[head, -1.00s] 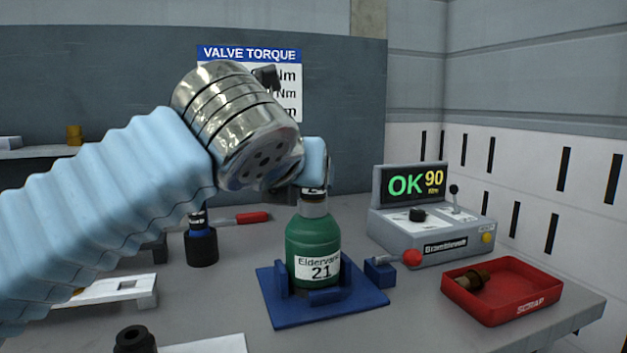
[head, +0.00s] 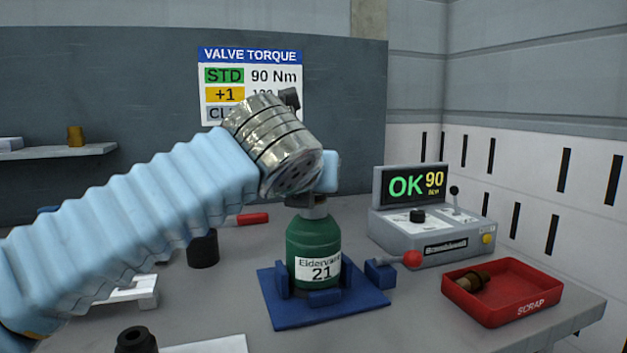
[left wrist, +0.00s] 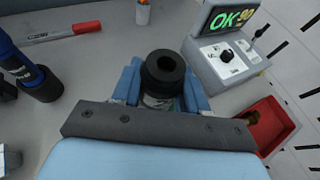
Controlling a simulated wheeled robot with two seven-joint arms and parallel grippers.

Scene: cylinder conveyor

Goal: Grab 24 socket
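A black socket (left wrist: 163,72) with a hole in its top stands upright between the fingers of my left gripper (left wrist: 162,90) in the left wrist view. In the head view my left gripper (head: 316,188) is low over the top of the green cylinder (head: 313,240), marked 21, with the dark socket (head: 313,207) just above the cylinder's neck. The fingers lie close along both sides of it; whether they press on it cannot be told. Its size number is not readable. Another black socket (head: 136,341) stands at the front left. My right gripper is not in view.
The cylinder sits in a blue fixture (head: 350,300) with a red-knobbed clamp (head: 411,258). A tester (head: 430,225) showing OK 90 and a red scrap tray (head: 510,300) holding a brass part are to the right. A red marker (left wrist: 62,36) lies behind left.

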